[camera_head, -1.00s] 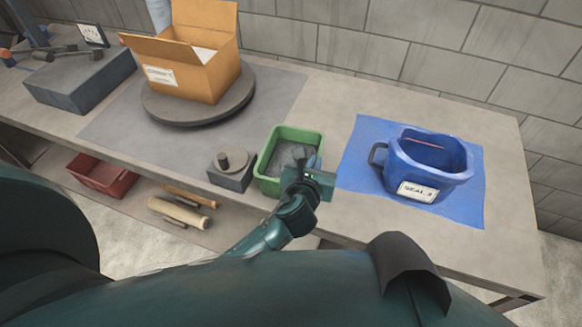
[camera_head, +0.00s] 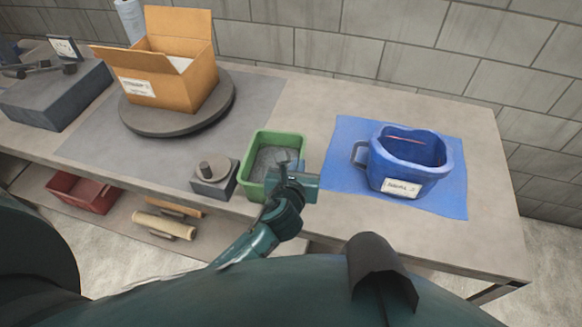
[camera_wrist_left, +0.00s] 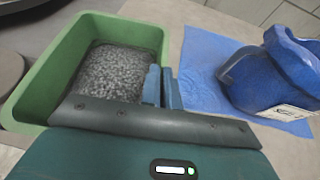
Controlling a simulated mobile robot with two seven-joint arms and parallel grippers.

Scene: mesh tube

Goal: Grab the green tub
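The green tub (camera_head: 247,172) is an open rectangular bin holding grey granules, upright at the bench's front edge. It fills the left of the wrist view (camera_wrist_left: 35,92). My left gripper (camera_head: 286,168) is at the tub's right side, near its front corner. In the wrist view its two blue fingers (camera_wrist_left: 163,87) are close together, one on each side of the tub's right rim, and look shut on it. The gripper body hides the tub's near right corner. My right gripper is not in view.
A blue labelled container (camera_head: 405,165) stands on a blue mat (camera_head: 345,140) to the right. A grey block with a knob (camera_head: 214,178) is close left of the tub. A cardboard box (camera_head: 170,80) sits on a round turntable (camera_head: 225,100). A red bin (camera_head: 85,192) is below.

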